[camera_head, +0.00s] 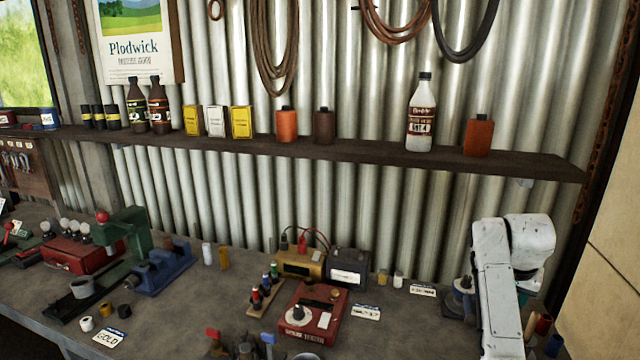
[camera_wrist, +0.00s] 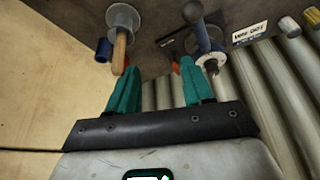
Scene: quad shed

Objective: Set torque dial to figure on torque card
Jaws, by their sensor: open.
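My gripper (camera_wrist: 158,68) shows in the wrist view with two teal fingers apart and nothing between them. In the head view my arm reaches down at the right end of the bench and the fingers are hidden. I cannot tell for sure which part is the torque dial.
A grey flange with a wooden handle (camera_wrist: 120,50) and a blue cylinder (camera_wrist: 103,50) are ahead of the left finger. A shelf (camera_head: 380,158) crosses the corrugated wall above.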

